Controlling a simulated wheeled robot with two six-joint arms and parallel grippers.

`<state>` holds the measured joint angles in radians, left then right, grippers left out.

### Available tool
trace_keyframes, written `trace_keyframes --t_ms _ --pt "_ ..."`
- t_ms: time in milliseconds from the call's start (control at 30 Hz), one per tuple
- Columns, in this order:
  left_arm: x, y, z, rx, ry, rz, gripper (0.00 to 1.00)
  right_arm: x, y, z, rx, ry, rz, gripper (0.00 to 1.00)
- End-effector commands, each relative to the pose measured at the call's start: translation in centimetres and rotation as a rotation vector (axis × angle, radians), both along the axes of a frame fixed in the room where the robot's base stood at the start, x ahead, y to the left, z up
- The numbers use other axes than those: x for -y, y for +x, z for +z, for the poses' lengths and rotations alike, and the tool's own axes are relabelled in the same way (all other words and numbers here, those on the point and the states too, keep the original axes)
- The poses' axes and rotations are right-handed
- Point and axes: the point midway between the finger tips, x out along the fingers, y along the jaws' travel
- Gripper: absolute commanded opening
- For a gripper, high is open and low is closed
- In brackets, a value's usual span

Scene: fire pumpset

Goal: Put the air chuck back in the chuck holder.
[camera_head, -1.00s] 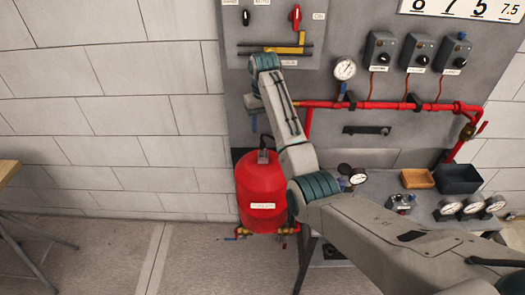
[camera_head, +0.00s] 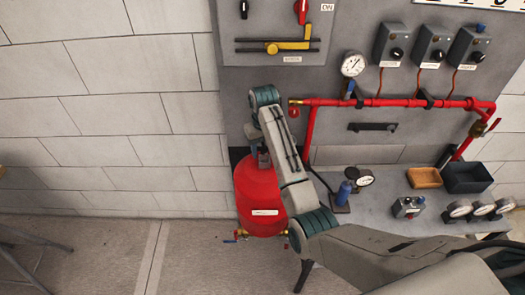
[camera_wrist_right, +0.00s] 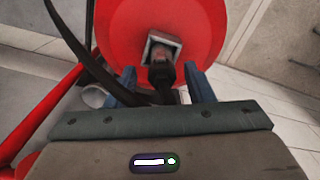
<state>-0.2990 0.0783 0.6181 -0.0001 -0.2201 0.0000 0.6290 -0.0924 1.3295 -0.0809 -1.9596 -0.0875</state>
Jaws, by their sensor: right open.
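A dark cylindrical piece (camera_wrist_right: 161,73) that looks like the air chuck stands at the red tank's top (camera_wrist_right: 115,22), against a square grey frame. I cannot tell whether that frame is the chuck holder. My right gripper (camera_wrist_right: 165,75) is open, its two blue fingers on either side of the dark piece; contact cannot be told. In the head view the right gripper (camera_head: 262,150) is just above the red tank (camera_head: 262,195), partly hidden by my arm. A black hose (camera_wrist_right: 85,55) runs down the left of the wrist view. No other chuck holder is clearly identifiable.
A grey bench (camera_head: 385,205) right of the tank bears a blue-bodied part (camera_head: 344,192), a dial gauge (camera_head: 364,177), an orange tray (camera_head: 425,178) and a black bin (camera_head: 467,178). A red pipe (camera_head: 390,102) crosses the panel.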

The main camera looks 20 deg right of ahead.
Motion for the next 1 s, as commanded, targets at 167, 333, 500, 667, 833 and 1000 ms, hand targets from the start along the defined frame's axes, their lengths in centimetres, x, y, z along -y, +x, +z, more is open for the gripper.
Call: trace_keyframes --t_ms 167,333,500,667,833,1000 --pt "0.0 1.3 0.1 0.017 0.0 0.0 0.0 0.0 0.0 0.0 0.0 0.0 0.0 0.48" --pt "0.0 -0.3 0.0 -0.002 0.0 0.0 0.0 0.0 0.0 0.0 0.0 0.0 0.0 0.15" --pt "0.0 -1.1 0.0 -0.014 0.0 0.0 0.0 -0.1 0.0 0.0 0.001 0.001 0.001 0.0" --pt "-0.1 -0.6 0.0 -0.007 0.0 0.0 0.0 -0.1 0.0 0.0 0.001 0.001 0.001 0.0" --pt "-0.1 0.3 0.0 0.005 0.001 0.0 0.0 -0.1 0.1 0.0 0.002 0.001 0.001 0.0" --pt "-0.1 0.6 0.1 0.009 0.002 -0.001 0.0 0.0 0.5 0.6 0.004 0.001 0.001 0.0"
